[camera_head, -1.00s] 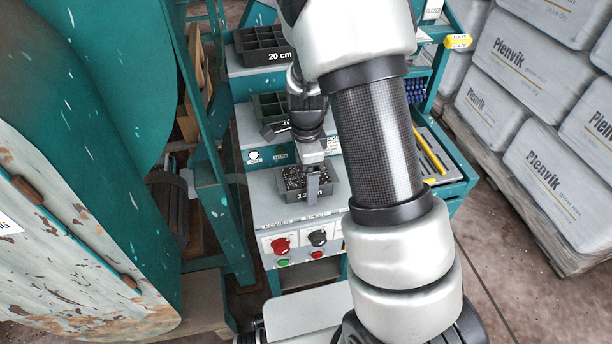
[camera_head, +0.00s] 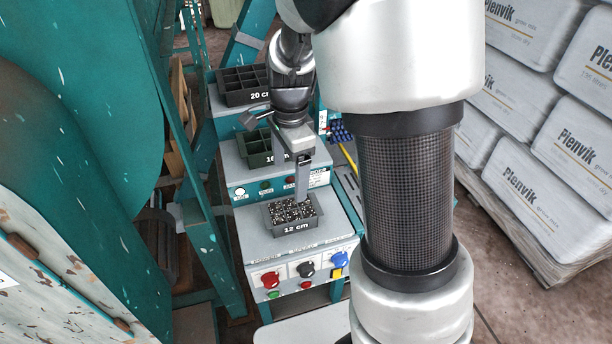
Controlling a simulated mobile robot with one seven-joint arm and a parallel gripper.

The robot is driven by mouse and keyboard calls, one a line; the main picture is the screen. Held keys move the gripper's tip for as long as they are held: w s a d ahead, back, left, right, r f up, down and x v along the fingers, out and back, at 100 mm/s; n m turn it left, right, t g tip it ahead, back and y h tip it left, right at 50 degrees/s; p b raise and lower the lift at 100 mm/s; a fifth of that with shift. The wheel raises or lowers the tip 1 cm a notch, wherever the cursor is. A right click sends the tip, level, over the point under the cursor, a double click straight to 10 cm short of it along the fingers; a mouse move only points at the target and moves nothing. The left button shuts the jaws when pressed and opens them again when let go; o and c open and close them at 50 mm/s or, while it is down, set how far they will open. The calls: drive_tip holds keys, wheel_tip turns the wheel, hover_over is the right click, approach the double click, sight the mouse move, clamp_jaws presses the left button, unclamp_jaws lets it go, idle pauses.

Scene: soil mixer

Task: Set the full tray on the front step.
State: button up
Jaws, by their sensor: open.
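The full tray (camera_head: 284,229) is dark, labelled 12 cm and filled with speckled black-and-white material. It sits level on the front step (camera_head: 325,234), the lowest of the stepped stand. My gripper (camera_head: 292,182) is open and points down just above the tray's back right part, with nothing held. One finger hangs in front of the tray's back edge; I cannot tell if it touches the rim. The other finger is hard to make out.
An empty compartment tray (camera_head: 256,158) labelled 16 stands on the middle step, and another (camera_head: 238,95) labelled 20 on the top step. Knobs and buttons line the front panel (camera_head: 307,270). Teal machine frames (camera_head: 205,230) stand close on the left, stacked Plenvik bags (camera_head: 540,195) on the right.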

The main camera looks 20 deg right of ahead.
drive_tip(key=s+r+n+t, duration=0.5)
drive_tip(key=s+r+n, duration=1.1)
drive_tip(key=s, duration=0.1)
drive_tip(key=shift+s+d, duration=0.35)
drive_tip(key=shift+r, duration=0.2)
wheel_tip(320, 180, up, 19)
drive_tip(key=p, duration=1.9)
drive_tip(key=shift+f, duration=0.1)
